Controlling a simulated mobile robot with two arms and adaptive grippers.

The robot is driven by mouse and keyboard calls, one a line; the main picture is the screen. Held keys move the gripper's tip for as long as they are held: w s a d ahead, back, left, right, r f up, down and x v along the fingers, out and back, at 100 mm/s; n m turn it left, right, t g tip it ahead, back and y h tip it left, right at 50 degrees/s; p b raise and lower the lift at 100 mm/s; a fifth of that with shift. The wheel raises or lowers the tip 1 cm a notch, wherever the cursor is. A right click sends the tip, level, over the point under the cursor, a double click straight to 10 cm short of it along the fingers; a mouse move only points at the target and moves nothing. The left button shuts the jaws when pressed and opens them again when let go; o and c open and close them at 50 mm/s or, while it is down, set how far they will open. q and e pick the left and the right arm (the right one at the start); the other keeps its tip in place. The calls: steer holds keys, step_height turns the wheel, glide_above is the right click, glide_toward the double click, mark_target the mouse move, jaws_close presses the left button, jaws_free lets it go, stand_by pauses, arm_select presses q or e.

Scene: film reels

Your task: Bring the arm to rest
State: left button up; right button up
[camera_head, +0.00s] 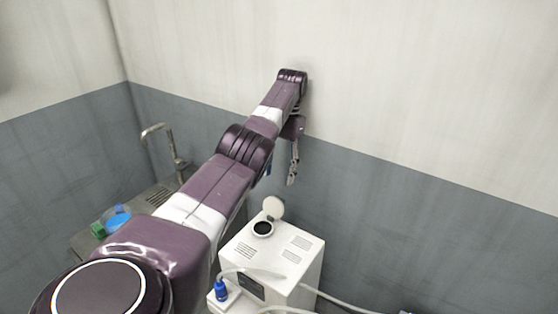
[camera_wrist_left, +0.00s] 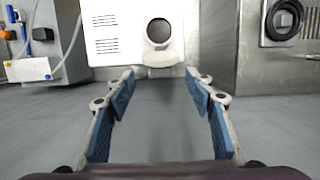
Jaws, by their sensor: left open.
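My left arm reaches forward from the lower left in the head view. My left gripper (camera_head: 293,165) hangs from its far end, pointing down, close to the back wall and above the white machine. In the left wrist view its two blue-padded fingers (camera_wrist_left: 160,100) are spread apart, with nothing between them. My right gripper is in neither view.
A white box-shaped machine (camera_head: 290,262) with a round dark opening and a raised round lid (camera_head: 273,207) stands below the arm. A metal sink counter (camera_head: 152,195) with a tap (camera_head: 175,150) is at the left. Blue (camera_head: 118,222) and green (camera_head: 98,230) items lie there. Hoses run at the front.

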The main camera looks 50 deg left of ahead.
arm_select(q)
steer(key=shift+r, duration=0.7)
